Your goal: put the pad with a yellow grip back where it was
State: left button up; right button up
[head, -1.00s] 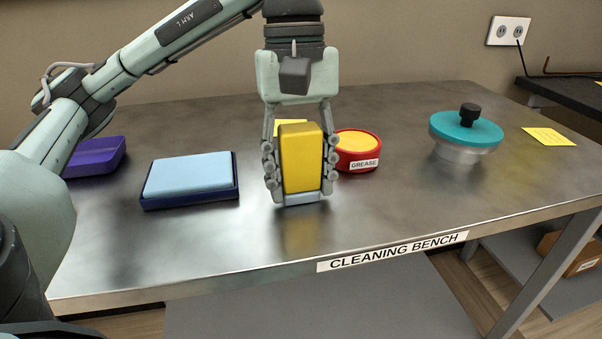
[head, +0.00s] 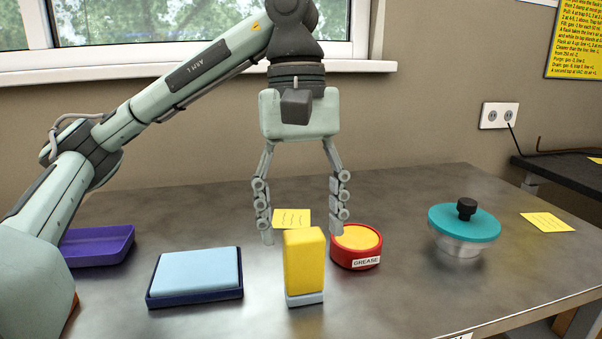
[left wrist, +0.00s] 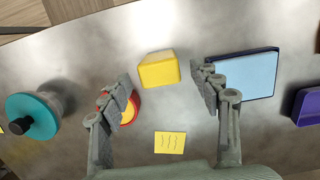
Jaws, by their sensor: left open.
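The pad with a yellow grip (head: 304,262) stands upright on the metal bench, its light blue pad face (head: 304,299) down on the bench top. It also shows in the left wrist view (left wrist: 158,70). My left gripper (head: 302,234) is open and empty, with its fingers pointing down above and a little behind the grip, apart from it. In the left wrist view the grip lies between and beyond the open fingertips (left wrist: 166,82). My right gripper is in neither view.
A dark blue tray with a light blue pad (head: 197,271) and an empty-looking purple tray (head: 97,246) lie to the left. A red grease tin (head: 356,260) is close on the right, a teal-lidded pot (head: 464,223) farther right. A yellow note (head: 291,218) lies behind the grip.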

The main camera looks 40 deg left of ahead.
pick_arm(q)
jog(key=shift+w+a+r, duration=0.1)
jog(key=shift+r, duration=0.95)
jog(key=shift+w+a+r, duration=0.1)
jog(key=shift+a+r, duration=0.05)
jog(key=shift+r, duration=0.75)
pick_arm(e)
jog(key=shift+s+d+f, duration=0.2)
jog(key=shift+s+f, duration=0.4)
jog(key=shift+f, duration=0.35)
